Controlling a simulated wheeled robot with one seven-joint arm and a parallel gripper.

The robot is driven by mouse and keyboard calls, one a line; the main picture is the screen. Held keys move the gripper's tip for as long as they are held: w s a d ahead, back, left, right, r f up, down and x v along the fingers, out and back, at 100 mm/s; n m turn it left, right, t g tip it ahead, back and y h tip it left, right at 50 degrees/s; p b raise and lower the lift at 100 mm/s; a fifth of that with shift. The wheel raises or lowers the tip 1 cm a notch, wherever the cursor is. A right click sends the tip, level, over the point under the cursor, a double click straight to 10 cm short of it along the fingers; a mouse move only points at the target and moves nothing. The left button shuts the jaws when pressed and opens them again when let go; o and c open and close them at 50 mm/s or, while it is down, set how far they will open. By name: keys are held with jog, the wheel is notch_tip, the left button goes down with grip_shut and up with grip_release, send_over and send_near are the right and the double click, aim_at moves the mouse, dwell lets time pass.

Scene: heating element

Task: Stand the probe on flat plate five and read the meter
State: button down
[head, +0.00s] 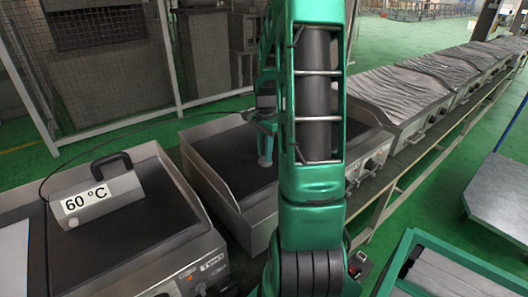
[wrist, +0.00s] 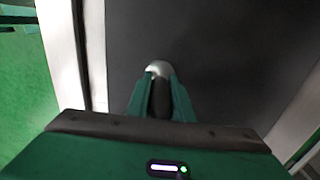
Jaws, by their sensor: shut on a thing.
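My gripper (head: 265,158) points down over the dark plate (head: 235,178) of the middle griddle, left of my arm. In the wrist view my gripper (wrist: 160,88) is shut on the probe (wrist: 158,69), whose rounded silvery end shows between the fingertips. I cannot tell whether the probe touches the plate, which fills most of the wrist view (wrist: 225,65). No plate number is readable.
The near left griddle (head: 130,235) has raised metal sides. A thin black cable (head: 130,142) loops from the meter's area toward my gripper. More griddles under grey covers (head: 405,92) run to the back right. A mesh fence (head: 100,50) stands behind. A green-framed cart (head: 450,270) is front right.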

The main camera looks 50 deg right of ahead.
jog(key=c, duration=1.6)
grip_release()
jog(key=shift+f, duration=0.1)
jog(key=shift+o, duration=0.2)
